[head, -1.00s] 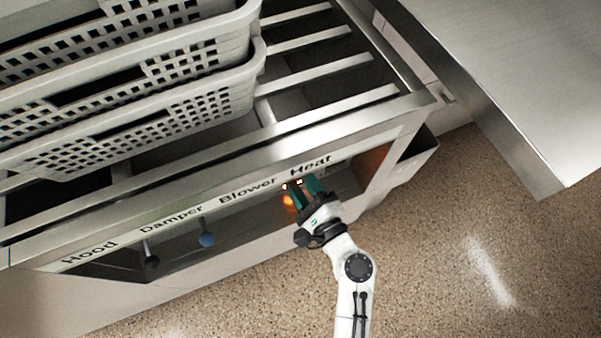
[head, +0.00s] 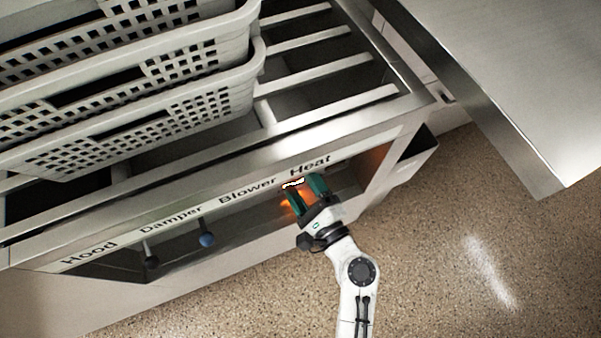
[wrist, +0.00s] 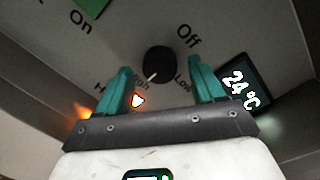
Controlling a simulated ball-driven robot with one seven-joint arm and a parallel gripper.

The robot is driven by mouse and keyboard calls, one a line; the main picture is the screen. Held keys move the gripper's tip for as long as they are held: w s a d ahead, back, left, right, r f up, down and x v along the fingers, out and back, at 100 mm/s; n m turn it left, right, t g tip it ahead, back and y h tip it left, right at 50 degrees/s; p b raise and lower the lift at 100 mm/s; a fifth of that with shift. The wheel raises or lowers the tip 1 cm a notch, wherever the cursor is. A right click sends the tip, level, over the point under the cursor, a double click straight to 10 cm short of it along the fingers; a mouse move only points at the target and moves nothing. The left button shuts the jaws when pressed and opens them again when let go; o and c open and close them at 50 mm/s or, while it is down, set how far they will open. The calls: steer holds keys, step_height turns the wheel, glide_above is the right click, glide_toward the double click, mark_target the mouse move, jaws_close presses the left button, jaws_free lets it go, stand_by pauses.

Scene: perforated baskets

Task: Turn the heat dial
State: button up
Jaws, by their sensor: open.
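The heat dial (wrist: 159,64) is a round black knob on a grey panel, seen in the wrist view. Its light pointer is toward the lower left, near the "High" lettering; "Low" is to its right. My gripper (wrist: 160,68) is open, with one teal finger on each side of the dial. Gaps show between the fingers and the knob in the picture; I cannot tell how far the tips reach around it. In the head view my gripper (head: 302,186) is at the recess below the "Heat" label, and the dial is hidden there.
A lit display (wrist: 241,88) reads 24 °C right of the dial. A green switch (wrist: 92,6) is by "On". Knobs for damper (head: 206,239) and hood (head: 151,262) stick out to the left. Stacked perforated baskets (head: 150,110) stand above; open floor lies at lower right.

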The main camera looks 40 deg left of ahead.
steer(key=v, duration=1)
stand_by(0.3)
steer(key=s+d+f+n+g+h, duration=0.25)
steer(key=d+n+h, duration=0.4)
steer(key=d, duration=0.95)
steer(key=s+d+f+n+g+h, duration=0.1)
steer(key=s+d+f+n+h, duration=0.25)
steer(key=d+h, duration=0.9)
steer(key=s+d+r+y, duration=0.1)
steer(key=s+d+r, duration=0.2)
steer(key=d, duration=0.6)
step_height(320, 180, up, 16)
steer(key=p, duration=1.6)
steer(key=shift+a, duration=0.25)
steer(key=shift+f+g, duration=0.1)
steer(key=shift+g, duration=0.15)
